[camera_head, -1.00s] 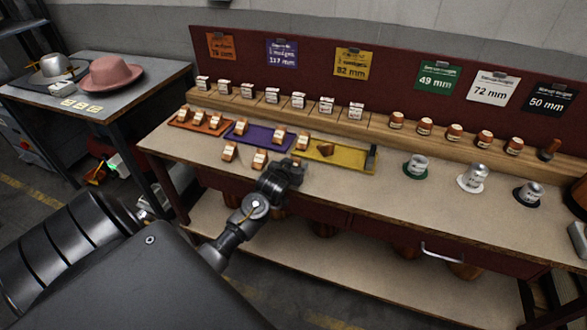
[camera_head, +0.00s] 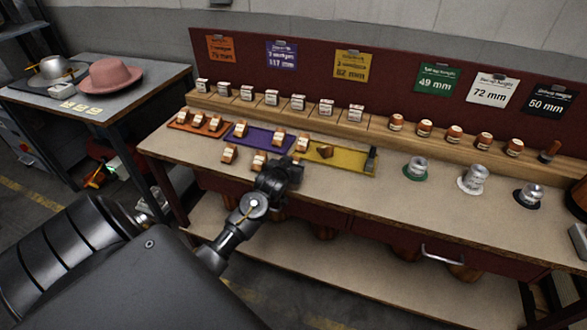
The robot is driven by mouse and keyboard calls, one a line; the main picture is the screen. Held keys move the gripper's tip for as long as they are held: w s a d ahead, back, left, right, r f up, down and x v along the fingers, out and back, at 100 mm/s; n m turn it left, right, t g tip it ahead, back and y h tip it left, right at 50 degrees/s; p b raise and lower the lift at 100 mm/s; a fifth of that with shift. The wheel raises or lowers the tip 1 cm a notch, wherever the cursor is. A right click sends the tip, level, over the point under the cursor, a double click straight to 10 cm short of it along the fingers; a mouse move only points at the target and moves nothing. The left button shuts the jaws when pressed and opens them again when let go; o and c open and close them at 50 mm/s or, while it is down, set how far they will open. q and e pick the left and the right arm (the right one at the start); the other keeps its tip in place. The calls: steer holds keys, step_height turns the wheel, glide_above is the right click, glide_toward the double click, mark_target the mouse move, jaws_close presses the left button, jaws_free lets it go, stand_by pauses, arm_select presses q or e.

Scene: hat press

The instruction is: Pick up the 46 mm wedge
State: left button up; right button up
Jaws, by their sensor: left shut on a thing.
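Small wooden wedges with white labels lie on the bench; their sizes are too small to read, so I cannot tell which is the 46 mm one. Loose wedges lie at the front left (camera_head: 229,154) and beside my gripper (camera_head: 260,160). Another wedge (camera_head: 303,141) shows just behind the gripper. My left gripper (camera_head: 289,168) is low over the bench front, in front of the purple and yellow mats. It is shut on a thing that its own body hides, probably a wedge. My right gripper is not in view.
An orange mat (camera_head: 181,125), a purple mat (camera_head: 240,139) and a yellow mat (camera_head: 355,163) hold wedges. Labelled blocks line the back ledge (camera_head: 380,126). Metal weights (camera_head: 415,166) stand on round pads at the right. The front middle bench is clear.

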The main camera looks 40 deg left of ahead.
arm_select(q)
steer(key=s+a+r+p, duration=0.1)
steer(key=s+r, duration=1)
steer(key=s, duration=0.3)
steer(key=shift+a+r+p, duration=0.15)
steer(key=shift+p, duration=0.2)
